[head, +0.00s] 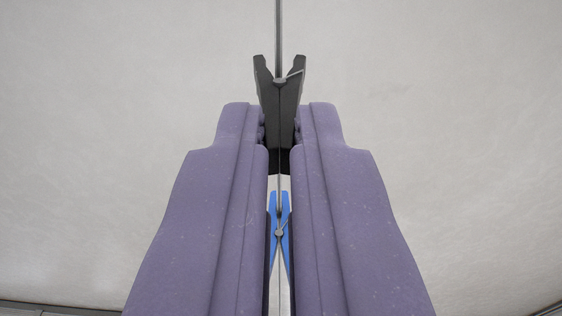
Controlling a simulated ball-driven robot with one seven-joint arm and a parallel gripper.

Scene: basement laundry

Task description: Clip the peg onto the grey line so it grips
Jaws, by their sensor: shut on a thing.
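My gripper (281,128) has two purple fingers, and they are shut on a dark grey peg (280,105) at their tips. The fingers press on the peg's lower part. Its upper end spreads into an open V, with a metal spring showing at the V. The grey line (278,28) runs straight down from the top edge of the picture to the peg's V. I cannot tell whether the line lies between the peg's prongs or behind them. The finger tips hide part of the peg's sides.
A blue peg (284,212) with a metal spring shows below the dark peg, in the narrow gap between my fingers, in line with the grey line. A plain pale surface (120,80) fills the background. Dark edges show at both bottom corners. Both sides of the gripper look clear.

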